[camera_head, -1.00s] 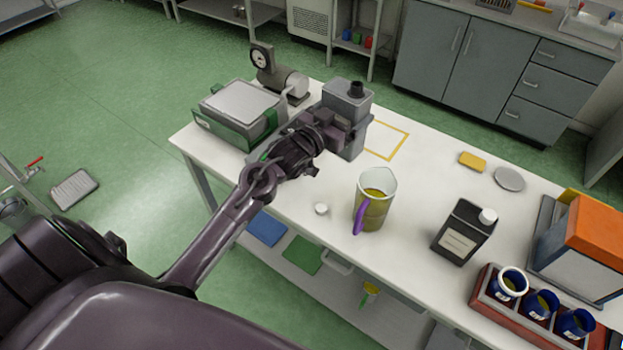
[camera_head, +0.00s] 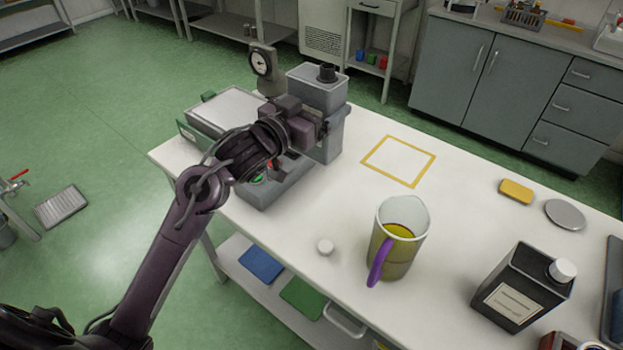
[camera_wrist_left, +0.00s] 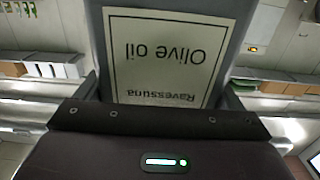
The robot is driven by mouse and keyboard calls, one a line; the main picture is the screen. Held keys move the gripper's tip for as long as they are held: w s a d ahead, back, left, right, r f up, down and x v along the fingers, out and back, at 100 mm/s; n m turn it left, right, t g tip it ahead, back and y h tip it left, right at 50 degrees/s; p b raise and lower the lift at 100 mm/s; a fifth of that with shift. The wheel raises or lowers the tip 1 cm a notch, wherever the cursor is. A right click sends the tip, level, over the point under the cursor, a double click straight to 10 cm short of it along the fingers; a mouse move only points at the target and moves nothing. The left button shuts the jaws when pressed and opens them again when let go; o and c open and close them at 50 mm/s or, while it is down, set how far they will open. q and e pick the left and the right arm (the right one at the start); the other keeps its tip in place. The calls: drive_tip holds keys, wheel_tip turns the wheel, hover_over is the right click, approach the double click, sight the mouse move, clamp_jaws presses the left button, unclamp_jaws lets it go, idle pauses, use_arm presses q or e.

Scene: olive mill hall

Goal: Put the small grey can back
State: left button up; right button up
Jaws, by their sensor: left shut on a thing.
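The small grey can (camera_head: 316,88) has a black cap and stands upright in the head view, over the table's far left part. My left gripper (camera_head: 322,124) is shut on it from the near left side. In the left wrist view the grey can (camera_wrist_left: 238,30) fills the middle, with its pale "Olive oil" label upside down. I cannot tell whether its base touches the table. A yellow outlined square (camera_head: 369,162) is bare on the white table, to the right of the can. My right gripper is not in view.
A grey unit with buttons (camera_head: 268,194), a green-framed tray machine (camera_head: 226,108) and a gauge (camera_head: 262,64) are near the can. A jug with a purple handle (camera_head: 402,240), a white cap (camera_head: 325,247) and a black can (camera_head: 520,288) stand nearer. A yellow sponge (camera_head: 516,192) lies right.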

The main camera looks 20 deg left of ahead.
use_arm(q)
wheel_tip(320, 180, down, 16)
drive_tip(key=p, duration=0.1)
drive_tip(key=shift+f, duration=0.2)
drive_tip(key=shift+f, duration=0.1)
drive_tip(key=shift+f, duration=0.1)
drive_tip(key=o, duration=1.1)
drive_tip(key=shift+o, duration=0.2)
drive_tip(key=b+v, duration=0.1)
drive_tip(key=v, duration=1.1)
drive_tip(key=shift+b, duration=0.4)
